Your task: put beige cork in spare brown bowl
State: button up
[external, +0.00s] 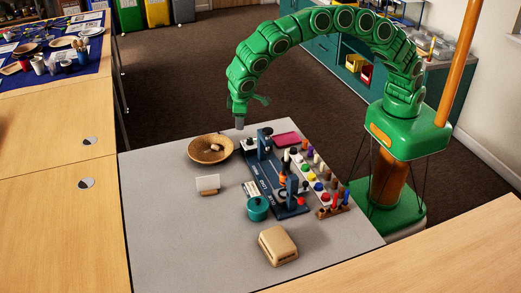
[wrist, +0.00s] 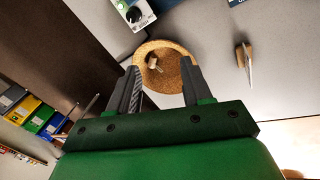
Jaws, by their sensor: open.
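The brown bowl (external: 199,152) stands on the grey table, left of the blue board. A small beige piece that looks like the cork (external: 214,147) lies inside it. In the wrist view the bowl (wrist: 174,58) shows beyond my fingers, with the small piece (wrist: 153,63) at its left inside. My gripper (external: 239,124) is raised above the table, near the bowl's back right side in the external view. In the wrist view my gripper (wrist: 160,68) is open, its fingers apart with nothing between them.
A blue board (external: 284,196) with upright posts stands right of the bowl, next to a row of coloured pieces (external: 313,176). A card in a wooden holder (external: 208,185), a teal pot (external: 258,208) and a beige box (external: 278,245) stand nearer. The table's left front is clear.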

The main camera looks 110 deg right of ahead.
jog(key=s+a+r+n+y, duration=0.1)
jog(key=s+r, duration=0.4)
jog(key=s, duration=0.3)
jog(key=s+a+r+n, duration=0.1)
jog(key=s+a+r, duration=0.1)
jog(key=s+r, duration=0.35)
jog(key=s+a+r+n+y, duration=0.1)
jog(key=s+r+n, duration=0.15)
jog(key=s, duration=0.75)
jog(key=s+d+g+y, duration=0.1)
jog(key=s, duration=3)
jog(key=shift+s+d, duration=0.15)
jog(key=shift+o, duration=0.2)
jog(key=shift+f, duration=0.1)
